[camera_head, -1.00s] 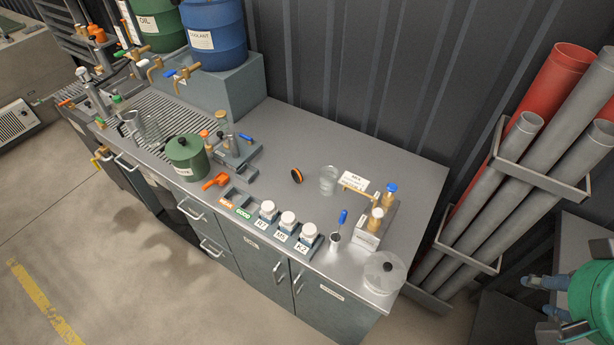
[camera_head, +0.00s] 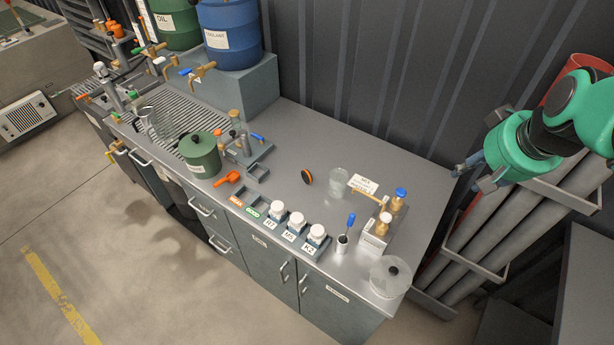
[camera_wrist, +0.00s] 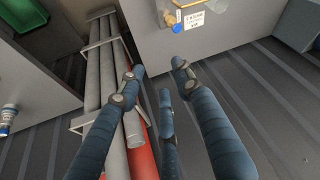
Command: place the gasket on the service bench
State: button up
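The service bench (camera_head: 300,140) is a grey metal worktop along the wall, filling the middle of the head view. I cannot clearly identify the gasket. A small black disc with an orange rim (camera_head: 307,177) stands on the bench's open middle, but I cannot tell whether it is the gasket. My gripper (camera_head: 474,176) is beyond the bench's right end, beside the pipe rack.
White-capped jars (camera_head: 296,222) line the bench's front edge. A brass-valve block (camera_head: 375,238), a clear lidded dish (camera_head: 390,277) and a glass (camera_head: 339,182) occupy its right part. A green pot (camera_head: 199,156) stands left. Grey and red pipes (camera_head: 480,245) lean in a rack at right.

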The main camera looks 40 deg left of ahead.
jog(key=w+a+f+n+g, duration=0.1)
jog(key=w+a+f, duration=0.2)
jog(key=a, duration=0.3)
jog(key=w+a+f+n, duration=0.1)
jog(key=w+a+f, duration=0.15)
jog(key=a, duration=0.35)
jog(key=n+g+y+p, duration=0.1)
jog(key=n+g+p, duration=0.1)
jog(key=n, duration=0.4)
send_near(308, 174)
jog(key=r, duration=0.2)
jog(key=shift+d, duration=0.45)
jog(key=shift+f, duration=0.1)
jog(key=shift+a+x, duration=0.2)
jog(key=shift+x, duration=4)
jog(key=shift+w, duration=0.15)
jog(key=shift+x, duration=2.5)
jog(key=shift+w+a, duration=0.1)
